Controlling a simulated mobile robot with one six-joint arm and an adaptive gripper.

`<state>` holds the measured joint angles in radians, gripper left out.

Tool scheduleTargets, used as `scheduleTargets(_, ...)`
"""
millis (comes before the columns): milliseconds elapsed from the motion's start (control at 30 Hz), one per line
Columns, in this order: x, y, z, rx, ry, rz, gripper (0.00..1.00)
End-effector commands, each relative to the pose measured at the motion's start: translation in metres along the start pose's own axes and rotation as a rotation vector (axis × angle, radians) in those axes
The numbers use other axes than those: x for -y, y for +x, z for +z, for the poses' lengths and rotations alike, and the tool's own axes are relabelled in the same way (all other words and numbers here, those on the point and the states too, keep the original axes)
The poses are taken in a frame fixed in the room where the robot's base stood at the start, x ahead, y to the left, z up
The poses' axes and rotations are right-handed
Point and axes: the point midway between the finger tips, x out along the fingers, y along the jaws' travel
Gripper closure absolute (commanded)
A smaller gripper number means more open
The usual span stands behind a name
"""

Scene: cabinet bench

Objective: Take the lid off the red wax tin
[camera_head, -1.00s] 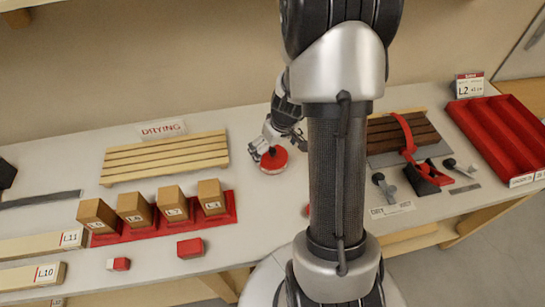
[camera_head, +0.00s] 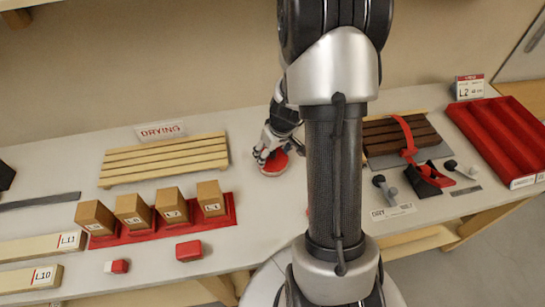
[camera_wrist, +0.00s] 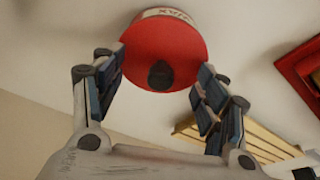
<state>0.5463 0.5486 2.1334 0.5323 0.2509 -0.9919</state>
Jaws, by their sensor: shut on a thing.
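The red wax tin (camera_head: 272,172) stands on the bench right of the slatted rack, with its red lid (camera_head: 277,162) on top and a pale band below. In the wrist view the round red lid (camera_wrist: 140,58) has a dark knob (camera_wrist: 161,75) at its middle, and the tin's white label (camera_wrist: 167,13) with lettering shows past the edge. My gripper (camera_head: 268,154) reaches down over the tin from behind. In the wrist view its fingers are on either side of the lid, closed on it. Any gap between lid and tin cannot be made out.
The slatted drying rack (camera_head: 163,160) lies left of the tin. Several tan blocks (camera_head: 172,205) stand in a red holder in front. A red block (camera_head: 189,250) lies near the front edge. Red-handled tools (camera_head: 428,178) and a red tray (camera_head: 500,140) are at right.

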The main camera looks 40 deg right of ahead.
Motion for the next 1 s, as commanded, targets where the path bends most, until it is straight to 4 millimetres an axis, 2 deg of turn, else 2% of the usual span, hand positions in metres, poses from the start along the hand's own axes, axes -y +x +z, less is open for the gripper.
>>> scheduleTargets(333, 0.001, 0.003, 0.003, 0.006, 0.000, -0.002, 0.62)
scheduleTargets(867, 0.001, 0.001, 0.004, 0.011, 0.000, -0.004, 0.65)
scheduleTargets(933, 0.002, -0.004, 0.003, 0.010, 0.000, -0.005, 0.73)
scheduleTargets(967, 0.002, -0.007, 0.002, 0.010, 0.000, -0.005, 0.82)
scheduleTargets(1000, 0.001, -0.011, 0.001, 0.009, 0.000, -0.005, 1.00)
